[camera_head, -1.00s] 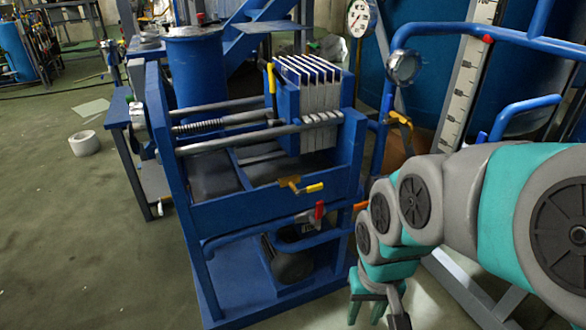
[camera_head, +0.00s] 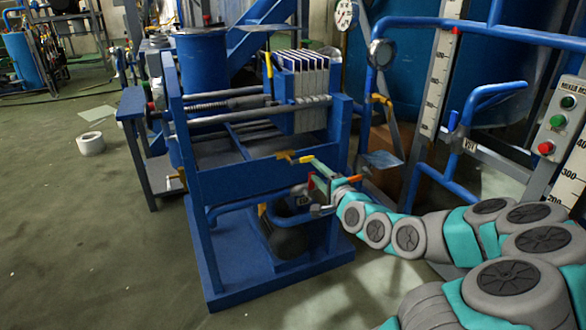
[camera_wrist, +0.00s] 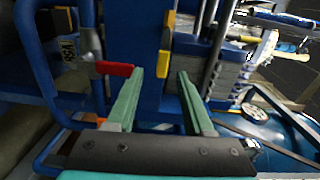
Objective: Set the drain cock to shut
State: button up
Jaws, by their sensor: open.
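A brass cock with a yellow lever (camera_head: 306,159) sits on the front of the blue frame's tray, its lever pointing right in the head view. A lower red-handled valve (camera_head: 311,183) is partly hidden by my gripper. Which one is called the drain cock cannot be read. My gripper (camera_head: 322,172) is at the frame front by both handles. In the wrist view my gripper (camera_wrist: 161,75) is open, with the yellow lever (camera_wrist: 163,64) showing between the fingertips; contact cannot be told. The red handle (camera_wrist: 114,69) lies just outside the left finger.
The blue press frame (camera_head: 235,182) carries a stack of grey plates (camera_head: 308,92). An orange handle (camera_head: 356,178) is close to my wrist. Blue pipes (camera_head: 440,185) and a control panel with buttons (camera_head: 555,125) stand at the right. The floor at left is open.

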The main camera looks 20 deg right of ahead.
aim_at(308, 160)
jog(key=shift+m, duration=0.3)
jog(key=shift+w+d+r+p, duration=0.1)
jog(key=shift+w+p, duration=0.15)
jog(key=shift+w, duration=1.7)
jog(key=shift+w+d+r+p, duration=0.1)
jog(key=shift+w+p, duration=0.1)
jog(key=shift+w, duration=1.7)
jog(key=shift+c, duration=0.3)
grip_shut()
jog(key=shift+f, duration=0.1)
